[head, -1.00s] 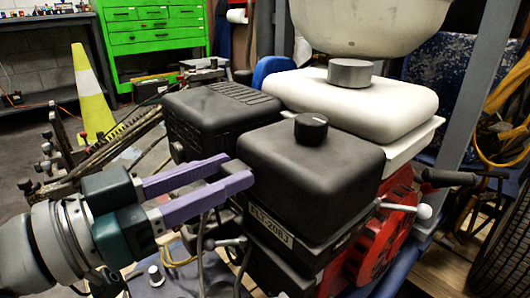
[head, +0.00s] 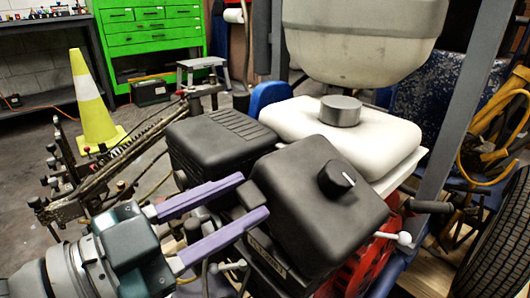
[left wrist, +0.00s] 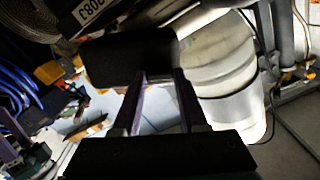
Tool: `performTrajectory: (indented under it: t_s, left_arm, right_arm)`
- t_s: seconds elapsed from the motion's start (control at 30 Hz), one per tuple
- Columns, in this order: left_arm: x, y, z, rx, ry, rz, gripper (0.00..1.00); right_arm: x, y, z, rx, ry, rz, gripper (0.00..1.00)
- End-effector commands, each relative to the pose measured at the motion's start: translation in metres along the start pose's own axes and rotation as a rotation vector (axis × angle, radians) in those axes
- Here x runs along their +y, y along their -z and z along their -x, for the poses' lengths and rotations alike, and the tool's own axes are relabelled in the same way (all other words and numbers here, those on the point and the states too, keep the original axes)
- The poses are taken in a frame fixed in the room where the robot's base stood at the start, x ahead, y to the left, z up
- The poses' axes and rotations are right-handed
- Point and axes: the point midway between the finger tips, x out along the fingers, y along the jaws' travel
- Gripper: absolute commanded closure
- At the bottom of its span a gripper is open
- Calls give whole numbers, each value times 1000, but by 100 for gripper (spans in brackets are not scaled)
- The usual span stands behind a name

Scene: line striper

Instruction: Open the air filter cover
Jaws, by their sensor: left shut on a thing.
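The air filter cover (head: 320,195) is a black box with a round knob (head: 336,179) on top, on the engine of the line striper. It sits tilted, its top sloping down to the right. My left gripper (head: 254,203) is at its left side, shut on the small black tab (head: 250,193) there. In the left wrist view the purple fingers (left wrist: 159,78) reach up to a dark block (left wrist: 112,58), whose details are lost in shadow. Purple and teal parts at that view's lower left look like my right gripper (left wrist: 22,155); its jaws are unclear.
A black ribbed housing (head: 220,138) stands left of the cover. A white tank (head: 345,132) with a grey cap is behind it, below a large pale container (head: 362,40). A lever with a white knob (head: 403,239) sticks out at the right. A cone (head: 93,105) stands far left.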

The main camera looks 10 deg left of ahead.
Motion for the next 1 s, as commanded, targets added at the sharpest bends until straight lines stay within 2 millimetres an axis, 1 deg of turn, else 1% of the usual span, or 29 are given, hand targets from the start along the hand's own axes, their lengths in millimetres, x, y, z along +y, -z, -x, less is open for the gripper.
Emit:
performTrajectory:
  t_s: [0.03,0.1,0.4,0.7,1.0]
  left_arm:
    - [0,13,0,2,2,-40,100]
    - [4,19,0,2,2,-106,100]
    - [25,45,0,1,3,-392,100]
    - [55,63,0,1,3,-676,100]
    - [87,73,0,2,4,-952,100]
  right_arm:
    - [0,4,13,0,0,0,26]
    - [1,7,21,0,0,0,26]
    - [1,14,45,0,1,-2,26]
    - [1,18,55,1,2,-3,26]
    - [1,17,52,0,2,-3,26]
